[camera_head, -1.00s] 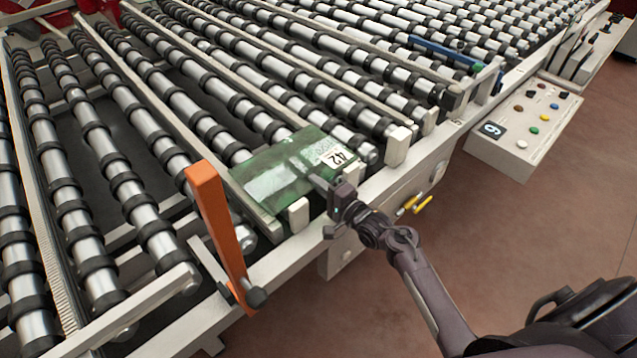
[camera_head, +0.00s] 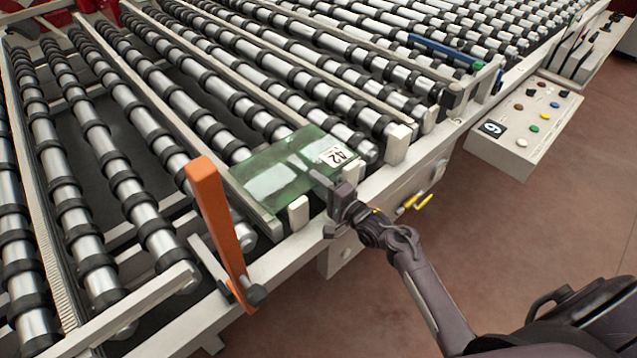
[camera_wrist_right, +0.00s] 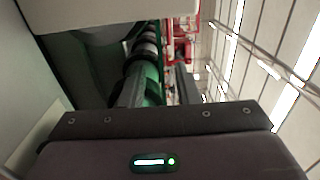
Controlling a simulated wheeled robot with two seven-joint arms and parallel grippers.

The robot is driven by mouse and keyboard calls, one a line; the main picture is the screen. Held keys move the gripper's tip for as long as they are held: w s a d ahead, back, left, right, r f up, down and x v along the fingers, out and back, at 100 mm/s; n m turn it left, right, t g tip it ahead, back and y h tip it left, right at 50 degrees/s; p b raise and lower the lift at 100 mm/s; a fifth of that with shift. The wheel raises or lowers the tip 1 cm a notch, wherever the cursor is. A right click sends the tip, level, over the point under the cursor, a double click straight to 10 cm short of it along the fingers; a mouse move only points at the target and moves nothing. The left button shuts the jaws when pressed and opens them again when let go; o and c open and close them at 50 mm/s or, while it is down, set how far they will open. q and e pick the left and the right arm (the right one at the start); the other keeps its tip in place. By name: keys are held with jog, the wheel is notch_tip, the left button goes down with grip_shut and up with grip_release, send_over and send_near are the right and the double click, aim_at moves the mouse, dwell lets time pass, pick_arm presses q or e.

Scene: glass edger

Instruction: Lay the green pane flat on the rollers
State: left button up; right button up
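The green pane (camera_head: 280,178) carries a white label reading 42 and lies roughly flat over the near ends of the rollers (camera_head: 345,137), close to the machine's front rail. Whether every part of it rests on the rollers cannot be seen. My right gripper (camera_head: 322,181) is at the pane's near right edge, with a finger showing over its top face. The other finger is hidden in the head view. The right wrist view shows dark green surfaces near the fingers, but not clearly whether they are closed on the pane. My left gripper is not in view.
An orange upright lever (camera_head: 216,217) stands just left of the pane. Short pale blocks (camera_head: 298,213) line the front rail by the pane. A blue bar (camera_head: 442,51) lies farther right. A control panel with coloured buttons (camera_head: 524,125) juts out at right.

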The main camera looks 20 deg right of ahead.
jog(key=shift+f, duration=0.1)
dwell(0.4)
jog(key=shift+s, duration=0.15)
jog(key=shift+p+v, duration=1.65)
jog(key=shift+v, duration=0.7)
jog(key=p+v, duration=0.3)
jog(key=v, duration=0.3)
